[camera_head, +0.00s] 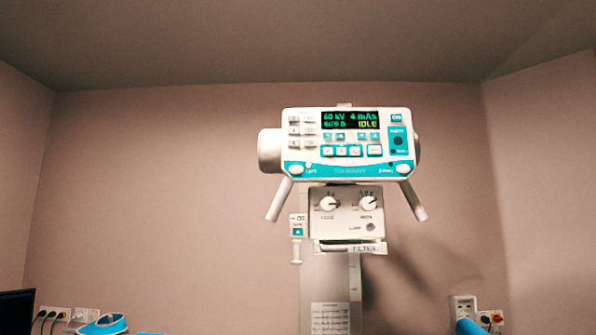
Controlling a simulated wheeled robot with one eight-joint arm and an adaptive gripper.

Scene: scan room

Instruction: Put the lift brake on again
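The x-ray tube head stands in the middle of the head view, with a white and teal control panel (347,142) on its front. Its display (350,120) reads about 60 kV, 4 mAs and IDLE. Below the display are rows of buttons. A round button at the panel's lower left (296,169) has a label that looks like LIFT. I cannot tell the brake's state from these. My gripper is not in view.
Two handles (279,199) (413,201) slant down from the head. A collimator box (346,215) with two knobs hangs below it, before a vertical column (331,290). Wall sockets (53,315) are at lower left, another wall box (463,307) at lower right.

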